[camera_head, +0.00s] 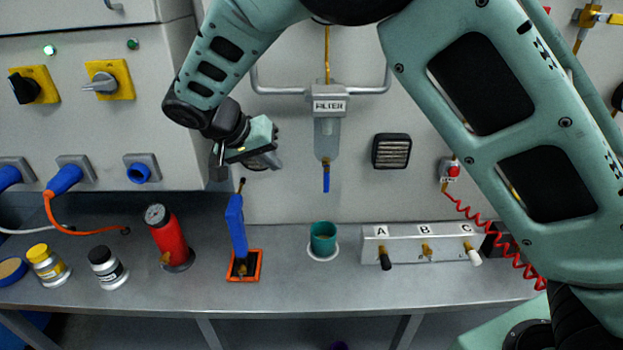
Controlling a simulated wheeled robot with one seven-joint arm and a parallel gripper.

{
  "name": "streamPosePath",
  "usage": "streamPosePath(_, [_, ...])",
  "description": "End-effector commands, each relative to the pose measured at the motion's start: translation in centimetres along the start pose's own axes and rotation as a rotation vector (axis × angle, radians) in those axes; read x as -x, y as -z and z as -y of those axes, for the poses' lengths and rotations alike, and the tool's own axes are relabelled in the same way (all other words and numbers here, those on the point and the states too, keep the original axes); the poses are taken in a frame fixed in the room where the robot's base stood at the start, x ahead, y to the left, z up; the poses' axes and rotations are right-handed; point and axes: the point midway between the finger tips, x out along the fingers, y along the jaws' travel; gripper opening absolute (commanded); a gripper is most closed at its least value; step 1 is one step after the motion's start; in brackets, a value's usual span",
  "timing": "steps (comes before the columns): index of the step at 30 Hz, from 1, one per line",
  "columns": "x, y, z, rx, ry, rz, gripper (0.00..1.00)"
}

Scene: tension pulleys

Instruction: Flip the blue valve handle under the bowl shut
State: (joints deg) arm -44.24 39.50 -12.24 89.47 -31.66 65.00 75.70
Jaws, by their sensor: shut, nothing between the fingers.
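The clear filter bowl (327,139) hangs on the wall panel below a grey head labelled FILTER (329,106). Under the bowl, a small brass valve carries the blue valve handle (326,180), which points straight down. My gripper (266,160) is to the left of the bowl, slightly higher than the handle and apart from both. It is shut and holds nothing. Its fingers are small and partly dark in this view. The handle is in plain sight.
A teal cup (323,239) stands on the bench below the handle. A blue-handled tool (237,226) stands in an orange-rimmed holder (259,266) below my gripper. A black vent (391,151) is right of the bowl. A labelled valve block (405,244) sits at right. A grey pipe (277,91) runs above my gripper.

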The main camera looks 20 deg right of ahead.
Motion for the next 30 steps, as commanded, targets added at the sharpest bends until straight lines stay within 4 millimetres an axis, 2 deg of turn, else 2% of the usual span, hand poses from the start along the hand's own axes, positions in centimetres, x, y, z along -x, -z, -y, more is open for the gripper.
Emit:
streamPosePath(5, [-2.2, 0.1, -0.3, 0.003, -0.005, 0.003, 0.0])
streamPosePath(16, [-9.6, 0.1, -0.3, 0.004, -0.004, 0.004, 0.0])
streamPosePath(22, [-10.7, 0.1, -2.8, 0.001, -0.002, 0.003, 0.0])
streamPosePath(30, [-11.5, 0.0, -3.6, 0.0, 0.0, 0.002, 0.0])
